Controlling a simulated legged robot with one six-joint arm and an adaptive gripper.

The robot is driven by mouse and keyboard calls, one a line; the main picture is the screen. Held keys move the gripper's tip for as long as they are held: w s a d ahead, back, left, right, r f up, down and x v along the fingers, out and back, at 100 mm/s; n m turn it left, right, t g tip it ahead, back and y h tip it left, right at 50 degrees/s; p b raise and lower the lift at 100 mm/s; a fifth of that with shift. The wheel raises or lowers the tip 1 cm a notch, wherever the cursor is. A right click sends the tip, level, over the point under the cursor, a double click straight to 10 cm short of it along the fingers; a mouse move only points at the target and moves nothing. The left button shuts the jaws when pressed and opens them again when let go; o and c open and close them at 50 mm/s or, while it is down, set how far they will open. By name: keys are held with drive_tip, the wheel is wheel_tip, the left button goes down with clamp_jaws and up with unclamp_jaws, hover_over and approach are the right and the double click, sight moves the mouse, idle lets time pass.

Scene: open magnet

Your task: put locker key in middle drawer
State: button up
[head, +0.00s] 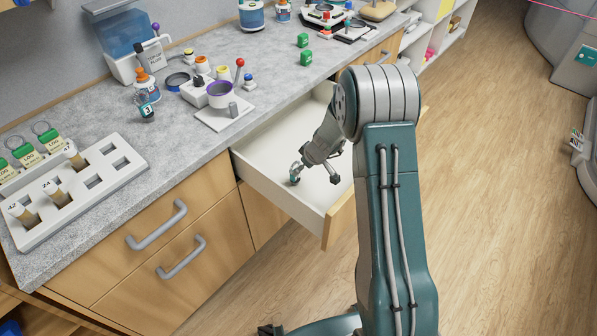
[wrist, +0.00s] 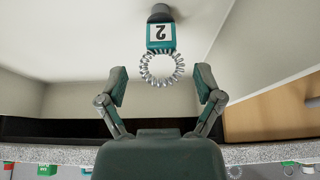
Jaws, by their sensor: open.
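My gripper (wrist: 161,80) is open, one finger on each side of the ring, with visible gaps between. In the head view my gripper (head: 315,174) reaches down inside an open white-lined drawer (head: 262,171) with a wooden front. A small teal and grey item by its left finger may be the key or a fingertip.
Closed wooden drawers (head: 215,240) with grey handles stand left of the open one. The grey counter (head: 150,190) above carries a white vial rack (head: 90,185), a white device with a red-knobbed lever (head: 222,100), bottles and green blocks. The wooden floor (head: 500,200) at right is clear.

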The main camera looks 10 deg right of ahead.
drive_tip(key=s+a+r+m, duration=0.1)
drive_tip(key=s+r, duration=0.6)
drive_tip(key=r, duration=0.6)
drive_tip(key=s+a+r+m, duration=0.1)
drive_tip(key=s+a+r, duration=0.1)
drive_tip(key=s+r, duration=0.8)
drive_tip(key=s+d+r+m+h, duration=0.1)
drive_tip(key=s+r, duration=0.3)
drive_tip(key=s, duration=0.4)
drive_tip(key=s+r+m+t+h, duration=0.1)
drive_tip(key=s+r+m, duration=0.3)
drive_tip(key=s, duration=0.5)
drive_tip(key=shift+d+r+h, duration=0.3)
drive_tip(key=shift+d+h, duration=0.05)
drive_tip(key=shift+h, duration=0.15)
